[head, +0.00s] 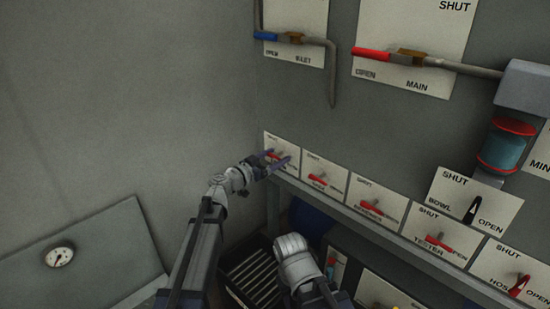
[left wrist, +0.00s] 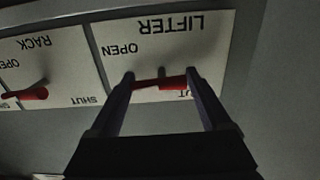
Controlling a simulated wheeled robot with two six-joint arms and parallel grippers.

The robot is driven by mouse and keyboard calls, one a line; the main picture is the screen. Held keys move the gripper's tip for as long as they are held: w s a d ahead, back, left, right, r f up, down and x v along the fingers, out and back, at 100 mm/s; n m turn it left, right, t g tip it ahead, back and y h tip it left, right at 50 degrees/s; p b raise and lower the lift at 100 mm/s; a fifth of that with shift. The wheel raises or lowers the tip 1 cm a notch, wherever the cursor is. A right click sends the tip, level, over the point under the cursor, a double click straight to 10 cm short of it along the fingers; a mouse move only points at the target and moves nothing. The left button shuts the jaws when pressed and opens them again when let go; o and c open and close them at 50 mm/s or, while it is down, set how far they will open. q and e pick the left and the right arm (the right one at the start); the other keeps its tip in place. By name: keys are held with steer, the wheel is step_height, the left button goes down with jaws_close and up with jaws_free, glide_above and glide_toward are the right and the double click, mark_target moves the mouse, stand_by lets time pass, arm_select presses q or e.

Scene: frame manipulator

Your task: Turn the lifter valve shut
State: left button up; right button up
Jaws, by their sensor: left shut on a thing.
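The lifter valve is on the leftmost small white plate (head: 270,142) of the lower row; its plate reads LIFTER, OPEN and a partly hidden SHUT, upside down, in the left wrist view (left wrist: 170,40). Its red handle (left wrist: 172,83) lies roughly level across the plate there, and also shows in the head view (head: 271,154). My left gripper (head: 277,162) is at this plate, its two dark fingers (left wrist: 160,80) shut on the red handle from either side. The fingers hide the handle's ends and part of the SHUT label. My right gripper is not in view.
Several more valve plates run right along the wall. A blue-handled valve (head: 266,36) and red main valve (head: 372,53) are above. A plain wall is left.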

arm_select(q)
steer(key=shift+n, duration=0.3)
steer(key=n, duration=0.3)
steer(key=shift+n, duration=0.4)
steer(key=n, duration=0.4)
steer(key=shift+r+n, duration=0.1)
steer(key=shift+n, duration=0.2)
steer(key=n, duration=0.4)
steer(key=shift+a, duration=0.1)
steer(key=shift+w+n, duration=0.1)
steer(key=shift+n, duration=2.3)
steer(key=o, duration=1.2)
steer(key=shift+a, duration=0.1)
